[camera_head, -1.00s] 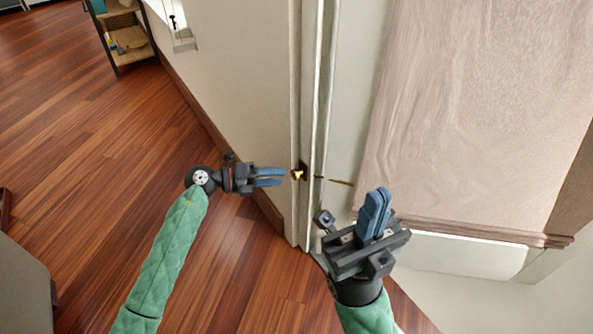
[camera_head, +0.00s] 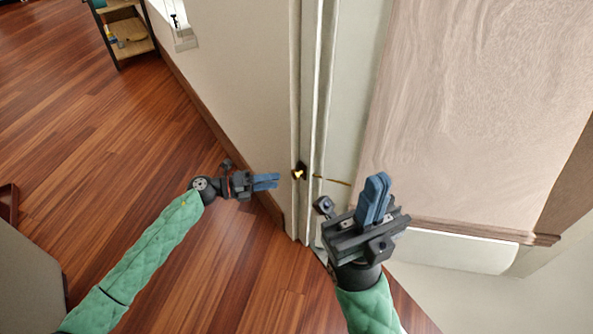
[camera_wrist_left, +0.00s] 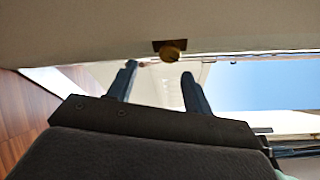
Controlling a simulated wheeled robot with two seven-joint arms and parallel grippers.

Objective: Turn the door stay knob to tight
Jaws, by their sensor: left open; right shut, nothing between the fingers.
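The small brass door stay knob (camera_head: 298,174) sits on a dark plate at the door frame edge in the head view. In the left wrist view the knob (camera_wrist_left: 171,52) is ahead of and just above the space between the fingers. My left gripper (camera_head: 279,181) is open, its blue fingers pointing right toward the knob with a gap between. It also shows in the left wrist view (camera_wrist_left: 159,82), with nothing between its fingers. My right gripper (camera_head: 378,175) is shut and empty, fingers pointing up, right of the frame. Which way the knob is turned cannot be told.
A thin brass rod (camera_head: 332,181) runs right from the door frame (camera_head: 309,100). A pale wood panel (camera_head: 480,110) stands behind my right gripper. A wooden shelf (camera_head: 128,36) stands far left. The wooden floor (camera_head: 110,140) on the left is open.

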